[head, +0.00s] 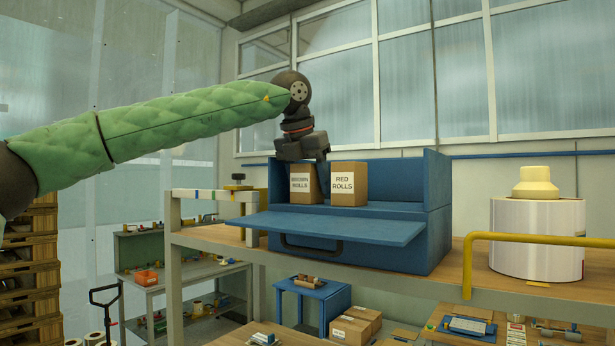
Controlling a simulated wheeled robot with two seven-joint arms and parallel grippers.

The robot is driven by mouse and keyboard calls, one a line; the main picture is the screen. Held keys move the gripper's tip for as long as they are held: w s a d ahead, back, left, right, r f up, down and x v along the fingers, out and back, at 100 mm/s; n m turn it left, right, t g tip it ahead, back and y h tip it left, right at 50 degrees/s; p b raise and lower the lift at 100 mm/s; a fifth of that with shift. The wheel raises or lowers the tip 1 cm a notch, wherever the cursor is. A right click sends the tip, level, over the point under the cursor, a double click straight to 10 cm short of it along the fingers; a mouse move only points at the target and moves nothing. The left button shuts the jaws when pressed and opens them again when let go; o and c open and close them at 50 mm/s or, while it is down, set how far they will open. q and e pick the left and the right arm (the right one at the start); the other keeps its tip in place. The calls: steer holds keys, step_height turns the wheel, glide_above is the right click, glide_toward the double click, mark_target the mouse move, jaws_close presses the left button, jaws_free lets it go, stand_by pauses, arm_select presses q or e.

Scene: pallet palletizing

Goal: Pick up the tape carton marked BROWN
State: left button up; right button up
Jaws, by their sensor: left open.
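The tape carton marked BROWN ROLLS (300,186) is a small brown cardboard box. It stands upright in the blue open-fronted box (390,257) on the wooden shelf. A like carton marked RED ROLLS (349,184) stands just to its right. My left gripper (304,160) points down at the top of the BROWN carton, with its dark jaws open. A dark finger shows near the gap between the two cartons. The gripper hides the top of the BROWN carton, and I cannot tell whether it touches it. My right gripper is out of view.
The blue box's front flap (340,228) lies folded down towards me. A big white roll with a cream top (537,235) stands right, behind a yellow rail (520,238). Below are a workbench (185,274), a small blue table (313,292) and more cartons (351,328).

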arm_select(q)
steer(key=shift+w+f, duration=0.1)
steer(key=shift+f, duration=0.1)
steer(key=c, duration=0.8)
steer(key=shift+r, duration=0.1)
